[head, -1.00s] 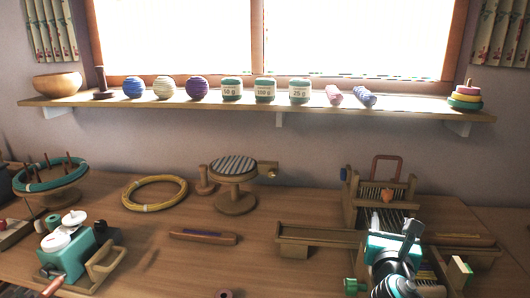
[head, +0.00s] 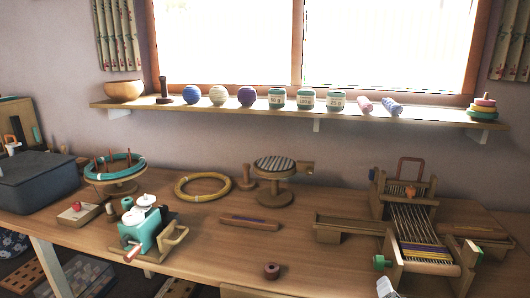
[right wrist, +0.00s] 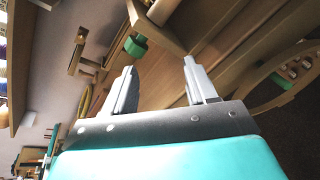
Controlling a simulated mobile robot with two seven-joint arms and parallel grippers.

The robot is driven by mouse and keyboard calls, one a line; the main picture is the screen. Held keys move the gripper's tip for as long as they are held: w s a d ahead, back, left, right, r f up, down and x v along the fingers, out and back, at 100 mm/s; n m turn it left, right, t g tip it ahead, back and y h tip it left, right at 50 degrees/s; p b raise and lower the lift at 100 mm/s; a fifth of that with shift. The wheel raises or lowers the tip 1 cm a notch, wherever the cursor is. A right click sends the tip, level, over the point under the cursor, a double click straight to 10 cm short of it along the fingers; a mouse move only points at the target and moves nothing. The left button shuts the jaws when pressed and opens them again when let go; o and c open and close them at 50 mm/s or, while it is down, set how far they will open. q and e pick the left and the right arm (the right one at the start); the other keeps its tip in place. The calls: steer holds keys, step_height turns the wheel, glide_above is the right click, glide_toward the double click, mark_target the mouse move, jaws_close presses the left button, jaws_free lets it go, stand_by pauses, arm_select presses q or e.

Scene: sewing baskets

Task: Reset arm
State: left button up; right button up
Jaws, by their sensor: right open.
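My right gripper shows in the right wrist view (right wrist: 159,66) with its two grey fingers apart and nothing between them. In that view the table edge and wooden parts lie beyond the fingers, with a green knob (right wrist: 136,46) up and to the left. In the head view only a small light piece of my right arm (head: 387,288) shows at the bottom edge, in front of the wooden loom (head: 422,245). My left gripper is in neither view.
A dark bin (head: 38,182) stands at left. A shelf (head: 430,113) with yarn runs below the window.

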arm_select(q)
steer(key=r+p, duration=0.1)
steer(key=p, duration=0.1)
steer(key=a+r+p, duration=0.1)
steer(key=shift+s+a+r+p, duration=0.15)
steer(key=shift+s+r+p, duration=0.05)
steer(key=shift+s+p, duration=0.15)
arm_select(e)
steer(key=s+a+f+m+g+y, duration=0.1)
steer(key=s+a+f+m+y, duration=0.2)
steer(key=s+m, duration=0.6)
steer(key=s+a+f+m+g+y, duration=0.2)
steer(key=s+a+f+m, duration=0.4)
steer(key=s+m, duration=0.3)
steer(key=f+m, duration=0.1)
steer(key=m, duration=0.3)
steer(key=shift+s+y, duration=0.35)
steer(key=shift+y, duration=0.05)
steer(key=shift+a, duration=0.1)
